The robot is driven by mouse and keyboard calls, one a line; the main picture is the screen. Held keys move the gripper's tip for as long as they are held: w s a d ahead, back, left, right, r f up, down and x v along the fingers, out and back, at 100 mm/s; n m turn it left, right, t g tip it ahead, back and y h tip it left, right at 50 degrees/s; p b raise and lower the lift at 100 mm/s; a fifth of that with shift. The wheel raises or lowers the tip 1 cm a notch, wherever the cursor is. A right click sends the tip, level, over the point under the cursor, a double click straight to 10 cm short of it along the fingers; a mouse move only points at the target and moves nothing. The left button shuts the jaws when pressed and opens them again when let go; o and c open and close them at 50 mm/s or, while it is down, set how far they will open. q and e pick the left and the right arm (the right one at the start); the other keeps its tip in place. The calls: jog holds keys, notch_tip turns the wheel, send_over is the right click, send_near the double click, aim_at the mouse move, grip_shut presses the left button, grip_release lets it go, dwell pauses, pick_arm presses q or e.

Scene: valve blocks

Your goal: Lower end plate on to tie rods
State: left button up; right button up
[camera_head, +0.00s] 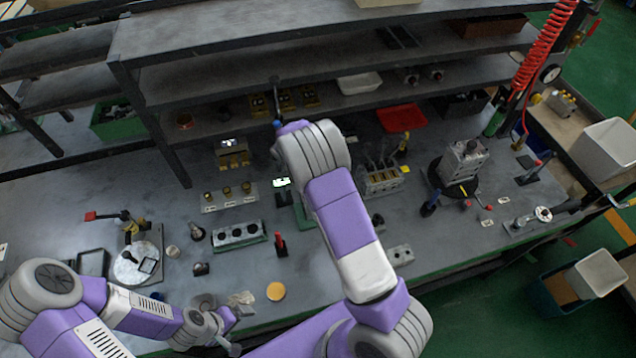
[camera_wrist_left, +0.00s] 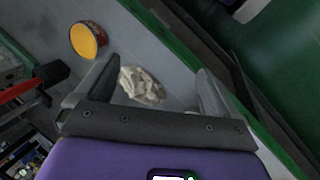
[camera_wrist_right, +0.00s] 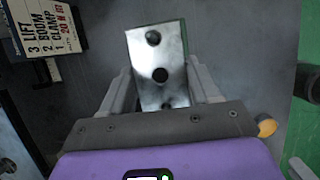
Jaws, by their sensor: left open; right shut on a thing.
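The end plate (camera_wrist_right: 158,62) is a bright metal plate with dark round holes in the right wrist view. My right gripper (camera_wrist_right: 160,85) is shut on it, a finger on each side. In the head view my right arm hides that gripper and the plate. A valve block (camera_head: 384,183) with what look like upright tie rods (camera_head: 378,158) stands right of my right arm. The rods do not show clearly in the right wrist view. My left gripper (camera_head: 228,322) is open and empty near the front edge, above a crumpled cloth (camera_wrist_left: 141,84).
A yellow-topped tin (camera_head: 276,291) stands near the cloth. A red-handled tool (camera_head: 280,243) and a block with round holes (camera_head: 239,235) stand left of my right arm. A label card (camera_wrist_right: 53,30) is at upper left in the right wrist view. Shelves (camera_head: 300,90) cross the back.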

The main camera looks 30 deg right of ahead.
pick_arm(q)
jog(key=shift+f, duration=0.25)
pick_arm(e)
jog(key=shift+f, duration=0.4)
jog(key=o, duration=1.3)
jog(key=shift+o, duration=0.2)
jog(key=v, duration=0.7)
jog(key=shift+r, duration=0.3)
jog(key=shift+a, duration=0.15)
